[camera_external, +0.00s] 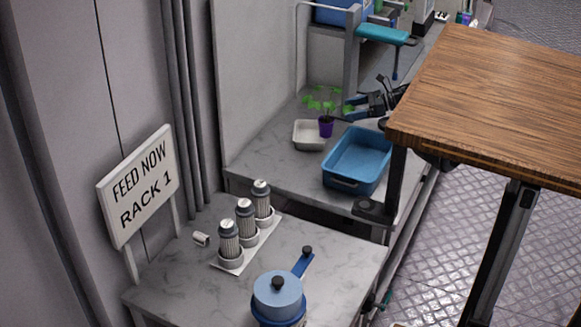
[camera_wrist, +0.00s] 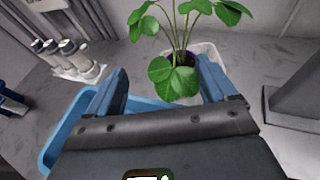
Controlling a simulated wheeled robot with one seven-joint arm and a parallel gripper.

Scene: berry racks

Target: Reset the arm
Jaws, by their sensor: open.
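My gripper (camera_external: 349,112) is open, its blue fingers pointing left toward a small green plant (camera_external: 322,104) in a purple pot (camera_external: 326,128). In the wrist view the two fingers of my gripper (camera_wrist: 160,88) stand wide apart, with the plant's leaves (camera_wrist: 174,77) showing between and beyond them. The pot is mostly hidden there behind a leaf. Nothing is seen held between the fingers. I cannot tell whether a finger touches a leaf.
A wooden tabletop (camera_external: 490,100) hides much of my arm. Several grey canisters (camera_external: 246,222), a blue pot (camera_external: 278,295) and a sign (camera_external: 140,187) are nearer the camera.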

